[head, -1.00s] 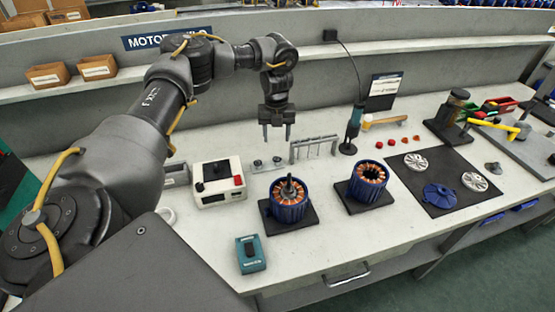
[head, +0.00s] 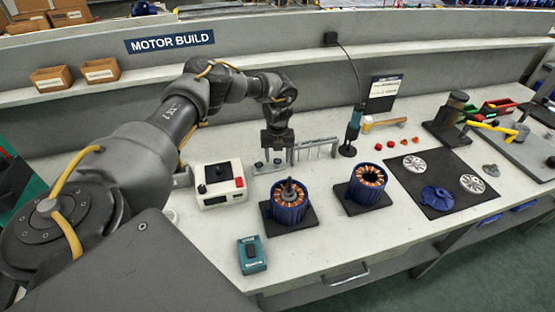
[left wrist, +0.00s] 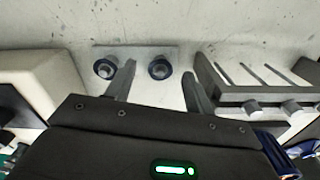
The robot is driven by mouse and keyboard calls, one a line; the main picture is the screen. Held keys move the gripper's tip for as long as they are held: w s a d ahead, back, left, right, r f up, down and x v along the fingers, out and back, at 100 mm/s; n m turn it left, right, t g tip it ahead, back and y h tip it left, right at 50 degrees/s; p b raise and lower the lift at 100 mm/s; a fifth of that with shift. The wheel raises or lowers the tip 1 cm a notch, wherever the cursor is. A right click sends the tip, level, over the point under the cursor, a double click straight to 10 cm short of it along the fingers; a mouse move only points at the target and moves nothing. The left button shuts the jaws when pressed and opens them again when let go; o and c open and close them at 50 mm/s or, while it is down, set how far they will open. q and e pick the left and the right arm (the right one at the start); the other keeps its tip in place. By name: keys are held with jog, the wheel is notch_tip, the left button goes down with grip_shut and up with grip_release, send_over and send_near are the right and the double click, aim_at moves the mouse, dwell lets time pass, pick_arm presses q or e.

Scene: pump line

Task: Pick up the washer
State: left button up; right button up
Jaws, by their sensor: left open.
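Two small round dark parts with pale centres, which look like washers or similar rings, sit on a pale plate (left wrist: 150,91). In the left wrist view one is the left ring (left wrist: 104,69) and the other is the right ring (left wrist: 160,69). My left gripper (head: 278,155) is open, low over this plate. In the left wrist view its two fingers (left wrist: 159,74) appear on either side of the right ring, with the left ring outside them. I cannot tell whether the fingers touch anything. In the head view the gripper partly hides the plate. My right gripper is not in view.
A slotted rack (head: 315,147) stands close to the right of the gripper. A white box with a red button (head: 219,184) is to the left. Two blue stators (head: 288,206) (head: 367,184) stand on black pads in front. The bench front is mostly clear.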

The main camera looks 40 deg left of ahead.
pick_arm(q)
jog(key=shift+f, duration=0.25)
dwell(0.6)
jog(key=c, duration=0.9)
